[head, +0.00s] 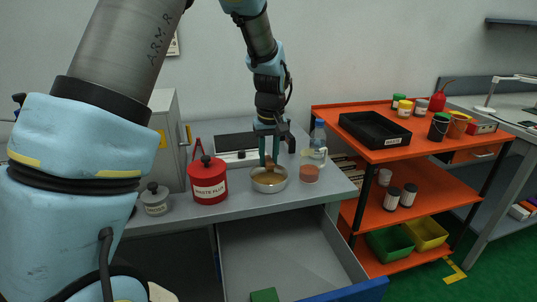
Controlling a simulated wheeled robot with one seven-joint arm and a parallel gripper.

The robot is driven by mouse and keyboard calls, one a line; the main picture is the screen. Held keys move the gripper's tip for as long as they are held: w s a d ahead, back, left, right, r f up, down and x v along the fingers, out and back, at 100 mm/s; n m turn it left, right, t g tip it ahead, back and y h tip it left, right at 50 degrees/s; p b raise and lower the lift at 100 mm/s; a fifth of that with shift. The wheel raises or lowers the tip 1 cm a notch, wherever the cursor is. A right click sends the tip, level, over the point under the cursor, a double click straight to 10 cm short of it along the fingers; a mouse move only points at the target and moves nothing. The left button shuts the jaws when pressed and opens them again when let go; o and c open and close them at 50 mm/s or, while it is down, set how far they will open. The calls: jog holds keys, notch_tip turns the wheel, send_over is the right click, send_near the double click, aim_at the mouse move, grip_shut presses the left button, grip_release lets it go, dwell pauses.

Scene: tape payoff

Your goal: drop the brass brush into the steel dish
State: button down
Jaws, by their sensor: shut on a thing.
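The steel dish (270,187) is a round, shallow metal bowl on the grey bench, with a yellowish-brown inside. My gripper (269,162) points down directly over the dish. Its two teal fingers are shut on a small brown thing, which I take to be the brass brush (270,167). The brush is mostly hidden by the fingers and small in the picture. It is over or within the dish's rim; I cannot tell whether it touches the dish.
A red waste can (209,184) and a grey pot (155,201) stand left of the dish. A reddish cup (309,174) and a clear bottle (318,138) stand close on the right. An open drawer (290,255) juts out below. An orange cart (385,150) stands further right.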

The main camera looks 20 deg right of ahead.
aim_at(270, 163)
jog(key=shift+f, duration=0.6)
jog(key=c, duration=0.5)
grip_release()
jog(key=shift+c, duration=0.2)
jog(key=shift+r, duration=0.1)
notch_tip(270, 163, up, 11)
jog(key=s+b, duration=0.1)
jog(key=b, duration=0.1)
jog(key=shift+s+f, duration=0.2)
